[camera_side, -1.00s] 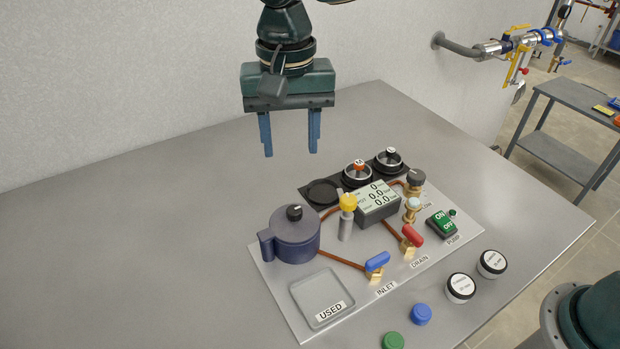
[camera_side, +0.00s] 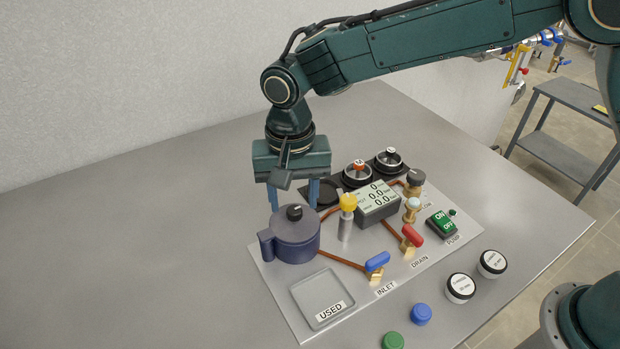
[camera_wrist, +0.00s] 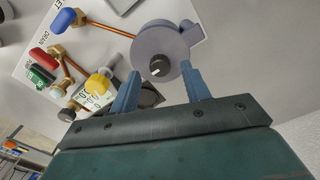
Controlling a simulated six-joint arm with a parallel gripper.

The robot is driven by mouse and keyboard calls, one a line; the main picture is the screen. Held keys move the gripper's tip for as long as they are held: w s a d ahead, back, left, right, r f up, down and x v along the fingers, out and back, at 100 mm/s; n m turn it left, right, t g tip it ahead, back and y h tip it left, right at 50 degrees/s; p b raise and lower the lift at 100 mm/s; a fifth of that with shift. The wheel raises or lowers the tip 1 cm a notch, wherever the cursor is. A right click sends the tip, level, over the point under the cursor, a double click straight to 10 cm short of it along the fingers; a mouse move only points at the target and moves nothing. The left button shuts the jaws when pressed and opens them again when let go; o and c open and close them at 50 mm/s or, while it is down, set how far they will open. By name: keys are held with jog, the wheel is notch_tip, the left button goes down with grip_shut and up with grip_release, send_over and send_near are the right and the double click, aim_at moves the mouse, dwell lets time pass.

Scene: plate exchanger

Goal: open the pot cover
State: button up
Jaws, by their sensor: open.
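The pot (camera_side: 292,242) is dark blue-grey with a handle block on its left side, standing at the left of the light panel. Its cover (camera_side: 296,219) is on, with a black knob (camera_side: 294,212) in the middle. My gripper (camera_side: 293,205) is open and empty. In the side view its blue fingers hang just above and behind the pot, partly hidden by it. In the wrist view the knob (camera_wrist: 158,68) lies between the two fingers (camera_wrist: 160,78), a little beyond their tips, with the pot's cover (camera_wrist: 165,48) below. I cannot tell whether the fingers touch the cover.
A square tray marked USED (camera_side: 322,297) lies in front of the pot. A yellow-topped post (camera_side: 346,215) stands close to the pot's right. A grey display box (camera_side: 376,204) and valves are farther right. The table's left is clear.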

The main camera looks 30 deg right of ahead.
jog(key=shift+f, duration=1)
jog(key=shift+c, duration=0.5)
grip_shut()
